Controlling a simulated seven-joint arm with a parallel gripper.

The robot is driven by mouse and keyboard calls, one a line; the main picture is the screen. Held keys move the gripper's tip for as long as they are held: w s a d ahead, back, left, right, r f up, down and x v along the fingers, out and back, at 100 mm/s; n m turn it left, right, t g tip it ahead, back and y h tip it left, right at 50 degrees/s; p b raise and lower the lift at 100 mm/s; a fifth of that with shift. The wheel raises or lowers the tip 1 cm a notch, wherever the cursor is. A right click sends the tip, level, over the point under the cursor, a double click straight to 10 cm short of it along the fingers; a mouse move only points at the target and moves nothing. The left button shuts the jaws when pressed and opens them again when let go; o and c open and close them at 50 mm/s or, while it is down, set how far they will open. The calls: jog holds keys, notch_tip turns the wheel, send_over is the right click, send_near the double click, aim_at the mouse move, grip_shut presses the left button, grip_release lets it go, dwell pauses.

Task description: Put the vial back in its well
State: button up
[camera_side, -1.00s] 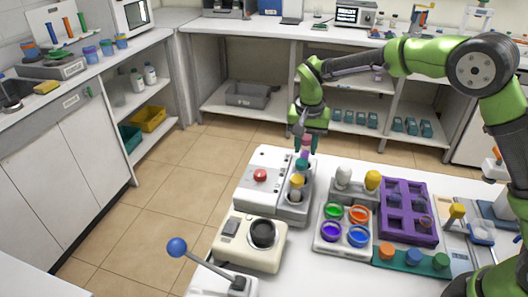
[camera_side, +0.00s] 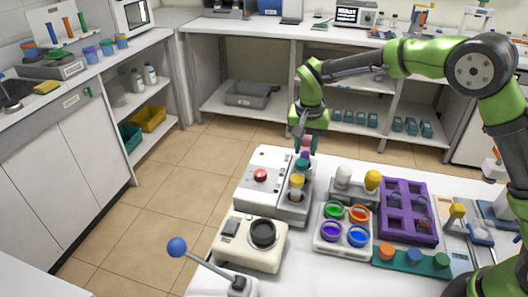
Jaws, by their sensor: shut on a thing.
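My gripper (camera_side: 306,146) points down at the far end of the white machine with the red button. It is shut on a vial with a pink top (camera_side: 307,142), upright between the fingers. Below and in front of it, a purple top (camera_side: 304,156), a teal top (camera_side: 301,166) and a yellow top (camera_side: 297,181) stand in a row along the grey block (camera_side: 291,212) at the machine's right side. The held vial's lower end and its well are hidden behind these, so I cannot tell whether the vial is in the well.
A purple rack (camera_side: 408,233) and a white tray with coloured dishes (camera_side: 330,246) stand to the right. A cream device with a black round top (camera_side: 263,233) is in front. A lever with a blue knob (camera_side: 177,247) stands at the near left.

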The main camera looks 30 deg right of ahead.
jog(key=shift+f, duration=1.25)
dwell(0.6)
jog(key=o, duration=1.1)
jog(key=shift+r, duration=0.15)
notch_tip(320, 180, up, 16)
jog(key=s+a, duration=0.1)
jog(key=s, duration=0.1)
jog(key=s+d+n+t+y, duration=0.1)
jog(key=s+d+n+t, duration=0.1)
jog(key=s, duration=1)
jog(key=s+d+n+t+y, duration=0.2)
jog(key=s+d+t, duration=0.1)
jog(key=s, duration=1)
jog(key=shift+d+r+t, duration=0.25)
jog(key=shift+d+t, duration=0.1)
jog(key=shift+t, duration=0.25)
